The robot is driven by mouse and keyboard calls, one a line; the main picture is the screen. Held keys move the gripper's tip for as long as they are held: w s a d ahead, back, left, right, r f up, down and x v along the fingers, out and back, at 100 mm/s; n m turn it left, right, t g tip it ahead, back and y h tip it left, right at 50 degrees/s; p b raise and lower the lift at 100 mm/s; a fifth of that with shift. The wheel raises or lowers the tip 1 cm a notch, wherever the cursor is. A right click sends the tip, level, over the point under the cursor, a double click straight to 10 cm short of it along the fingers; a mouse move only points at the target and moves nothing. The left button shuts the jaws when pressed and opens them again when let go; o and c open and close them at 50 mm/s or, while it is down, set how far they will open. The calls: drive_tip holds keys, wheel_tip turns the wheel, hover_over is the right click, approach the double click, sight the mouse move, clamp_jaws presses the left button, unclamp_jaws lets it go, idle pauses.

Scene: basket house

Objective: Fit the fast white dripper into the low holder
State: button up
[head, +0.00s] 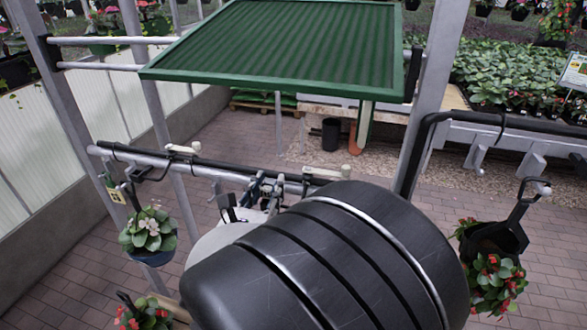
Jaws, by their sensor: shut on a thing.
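My gripper (264,190) is at the lower grey rail (225,176), beyond my large dark arm link. Its dark fingers look shut, and what they hold is hidden or too small to make out; I take it to be the white dripper. Small pale fittings sit along this rail: one to the left of my gripper (183,148) and one to the right (328,172). I cannot tell which of these, if any, is the low holder. My arm covers much of the area in front of the rail.
A green corrugated tray (285,40) is mounted above the rail between grey posts. A potted white-flowered plant (149,232) hangs at left, and a red-flowered one (492,270) hangs at right. Plant benches (500,90) stand behind. Brick paving (75,270) lies below.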

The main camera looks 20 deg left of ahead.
drive_tip(key=o, duration=0.8)
